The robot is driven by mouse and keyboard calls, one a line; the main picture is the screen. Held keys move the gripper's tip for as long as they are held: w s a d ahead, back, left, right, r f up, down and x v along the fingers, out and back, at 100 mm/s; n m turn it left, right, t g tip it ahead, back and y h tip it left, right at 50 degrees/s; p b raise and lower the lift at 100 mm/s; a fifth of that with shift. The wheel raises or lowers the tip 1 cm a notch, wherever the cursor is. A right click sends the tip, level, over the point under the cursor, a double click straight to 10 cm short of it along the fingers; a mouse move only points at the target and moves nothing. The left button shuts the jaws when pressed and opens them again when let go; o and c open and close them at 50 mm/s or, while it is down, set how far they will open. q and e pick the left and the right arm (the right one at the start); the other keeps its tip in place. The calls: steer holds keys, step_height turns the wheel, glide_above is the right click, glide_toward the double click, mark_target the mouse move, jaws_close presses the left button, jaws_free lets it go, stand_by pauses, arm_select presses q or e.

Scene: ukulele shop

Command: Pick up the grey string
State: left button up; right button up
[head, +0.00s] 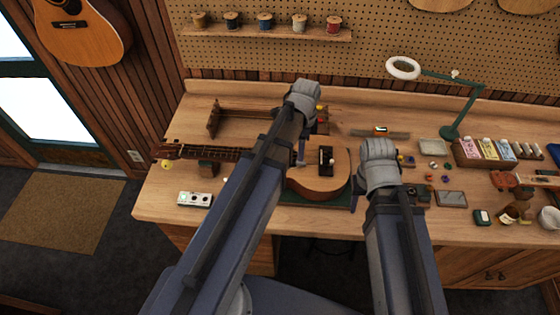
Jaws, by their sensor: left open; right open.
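I cannot make out a grey string for certain. Several small round items, red, orange and green among them, lie on the bench (165,205) right of my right gripper (378,152). A ukulele (315,187) lies on the bench with its neck to the left, partly hidden behind my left arm. My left gripper (303,93) is open above the back of the bench, beyond the ukulele's body. My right gripper is open over the bench just right of the ukulele's body. The fingertips of both are largely hidden by my own arms.
A green lamp (463,112) stands at the back right near boxes (485,149). A white-topped device (195,199) sits at the front left. A dark-framed tile (451,198) lies right of my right arm. Thread spools (265,21) stand on a wall shelf.

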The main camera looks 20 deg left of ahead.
arm_select(q)
step_height(320, 180, down, 2)
steer(key=shift+w+f+b, duration=0.1)
steer(key=shift+w+b, duration=0.05)
steer(key=shift+b, duration=0.6)
steer(key=f+b, duration=0.5)
steer(key=shift+w+a+f, duration=0.1)
steer(key=shift+w+a, duration=0.1)
steer(key=shift+a, duration=0.2)
jaws_close()
